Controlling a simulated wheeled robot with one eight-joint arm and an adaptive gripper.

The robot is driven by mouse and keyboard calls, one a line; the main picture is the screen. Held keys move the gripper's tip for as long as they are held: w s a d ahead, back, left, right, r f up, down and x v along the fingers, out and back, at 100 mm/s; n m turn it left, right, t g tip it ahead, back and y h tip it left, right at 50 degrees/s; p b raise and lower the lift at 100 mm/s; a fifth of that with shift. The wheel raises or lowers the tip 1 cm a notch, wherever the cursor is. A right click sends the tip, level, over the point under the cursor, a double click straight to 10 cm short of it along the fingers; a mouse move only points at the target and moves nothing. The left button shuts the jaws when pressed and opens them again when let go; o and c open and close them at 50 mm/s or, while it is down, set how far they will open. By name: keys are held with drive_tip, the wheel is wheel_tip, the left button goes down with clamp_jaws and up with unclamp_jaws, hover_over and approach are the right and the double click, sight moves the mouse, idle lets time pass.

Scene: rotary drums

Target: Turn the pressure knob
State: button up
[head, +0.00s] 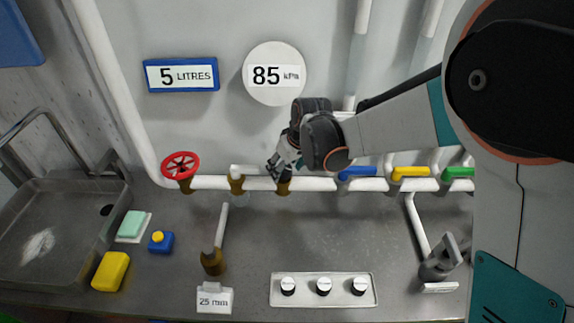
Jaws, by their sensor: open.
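My gripper (275,168) is open, in front of the white pipe near a brass fitting (284,187). It hides whatever sits on top of that fitting, and I cannot tell whether it touches it. A panel (308,298) on the counter has three black-and-white knobs: left (288,286), middle (324,286) and right (359,286). Their labels are too small to read, so I cannot tell which knob is for pressure. My gripper is above and behind this panel, away from its knobs. A round wall display (274,88) reads 85 kPa.
The pipe (208,182) carries a red wheel (180,165) and blue (357,171), yellow (411,171) and green (458,172) levers. A 5 LITRES sign (181,75) hangs left. A sink (60,228), sponge (111,271) and blue container (161,243) are left. Counter around the panel is mostly clear.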

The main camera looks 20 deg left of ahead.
drive_tip(key=shift+f, duration=0.15)
drive_tip(key=c, duration=1.1)
drive_tip(key=shift+o, duration=0.2)
drive_tip(key=shift+m+t+h+b, duration=0.3)
drive_tip(key=shift+m+b, duration=0.1)
drive_tip(key=shift+m, duration=0.7)
drive_tip(key=o, duration=1.1)
drive_tip(key=shift+c, duration=0.2)
